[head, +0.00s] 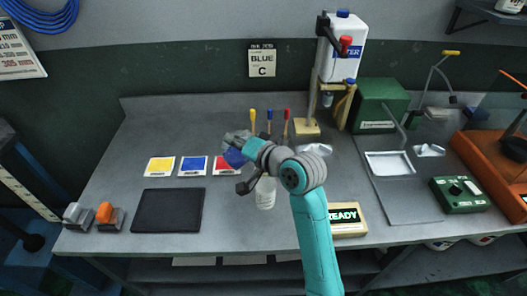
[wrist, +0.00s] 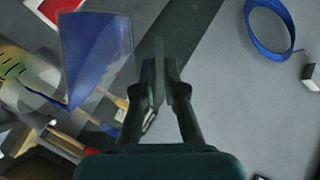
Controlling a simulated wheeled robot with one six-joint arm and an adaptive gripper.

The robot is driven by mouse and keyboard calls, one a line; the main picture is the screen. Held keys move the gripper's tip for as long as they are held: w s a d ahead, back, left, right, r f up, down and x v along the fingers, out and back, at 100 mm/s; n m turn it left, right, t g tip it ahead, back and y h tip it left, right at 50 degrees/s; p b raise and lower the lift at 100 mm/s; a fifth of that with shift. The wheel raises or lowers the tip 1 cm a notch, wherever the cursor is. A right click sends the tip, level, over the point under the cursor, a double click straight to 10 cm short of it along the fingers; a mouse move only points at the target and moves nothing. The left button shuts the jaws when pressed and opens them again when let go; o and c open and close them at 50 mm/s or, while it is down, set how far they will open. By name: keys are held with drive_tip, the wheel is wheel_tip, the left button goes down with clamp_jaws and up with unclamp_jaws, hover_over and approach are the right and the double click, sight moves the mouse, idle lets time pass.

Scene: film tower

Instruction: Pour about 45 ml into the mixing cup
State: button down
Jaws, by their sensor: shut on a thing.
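My gripper (head: 240,146) is raised above the middle of the table. Its fingers (wrist: 166,78) are nearly together in the wrist view, shut at the side of a clear jug with blue liquid (wrist: 92,55). The jug's blue part also shows below the gripper in the head view (head: 234,158). The jug looks tilted; the contact with the fingers is hard to see. A pale, translucent cup (head: 265,194), apparently the mixing cup, stands on the table below and to the right of the jug, partly hidden by my arm. Its contents cannot be made out.
Yellow (head: 160,167), blue (head: 193,166) and red cards lie left of the gripper, behind a black pad (head: 168,210). Colored-tipped sticks (head: 269,122) stand behind. A READY display (head: 347,220) is at right front. A white water tank (head: 341,48) stands at the back.

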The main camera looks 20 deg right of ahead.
sight(222, 148)
drive_tip(key=shift+d+m+b, duration=0.1)
drive_tip(key=shift+m+b, duration=0.2)
drive_tip(key=shift+b, duration=0.35)
idle(1.0)
drive_tip(key=shift+s+a+f+n+h, duration=0.15)
drive_tip(key=shift+a+f+n, duration=0.15)
drive_tip(key=shift+a+n, duration=0.25)
drive_tip(key=shift+s+a+f+n+h, duration=0.15)
drive_tip(key=shift+a+f+n, duration=0.1)
drive_tip(key=shift+a+n, duration=0.25)
drive_tip(key=shift+w+a+f+n+h, duration=0.1)
drive_tip(key=shift+a+f+n+h, duration=0.1)
drive_tip(key=shift+n+h, duration=0.15)
drive_tip(key=shift+d, duration=0.1)
drive_tip(key=shift+a+n+h+p, duration=0.25)
drive_tip(key=shift+a+n+p, duration=0.05)
drive_tip(key=shift+a+n, duration=0.1)
drive_tip(key=shift+a+f+n+h+p, duration=0.15)
drive_tip(key=shift+a+f+n+h, duration=0.2)
drive_tip(key=shift+f, duration=0.45)
drive_tip(key=shift+a+f+n+h+p, duration=0.15)
drive_tip(key=shift+a+f, duration=0.3)
drive_tip(key=shift+f, duration=0.35)
